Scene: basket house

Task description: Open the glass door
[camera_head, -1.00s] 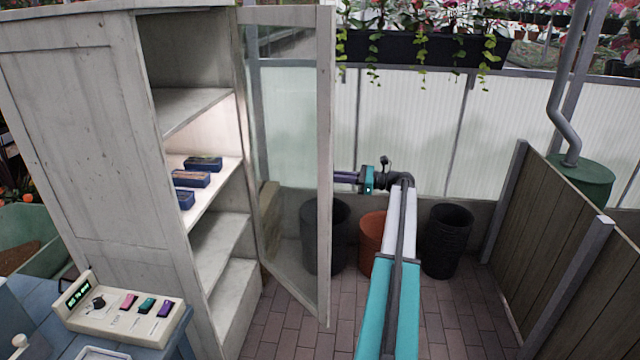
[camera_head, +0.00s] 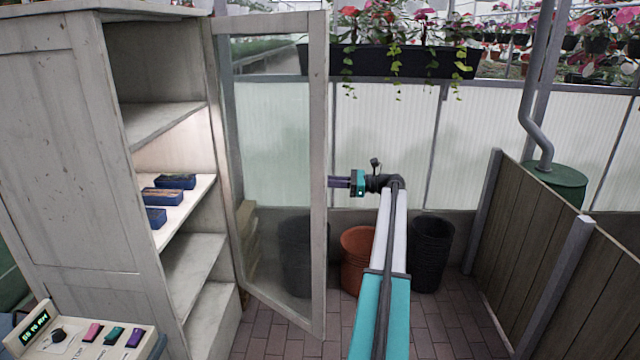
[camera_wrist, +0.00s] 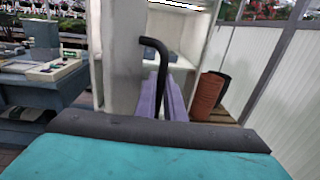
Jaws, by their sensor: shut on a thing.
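The glass door (camera_head: 318,120) has a pale wooden frame and a clear pane (camera_head: 270,160). It stands swung out from the open front of the pale cabinet (camera_head: 60,150), hinged at the cabinet's right side. My gripper (camera_head: 332,182) is at the free edge of the door, at about mid-height, on its right side. In the wrist view a black curved handle (camera_wrist: 154,43) stands out by the pale frame (camera_wrist: 124,60), and my purple fingers (camera_wrist: 172,98) are shut on it. The exact contact of the fingertips is hidden.
Shelves inside the cabinet hold small blue trays (camera_head: 162,196). A control panel (camera_head: 85,335) is at the lower left. Dark pots (camera_head: 432,255) and an orange pot (camera_head: 355,250) stand by the back wall. A wooden partition (camera_head: 515,250) is at the right. Brick floor shows between.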

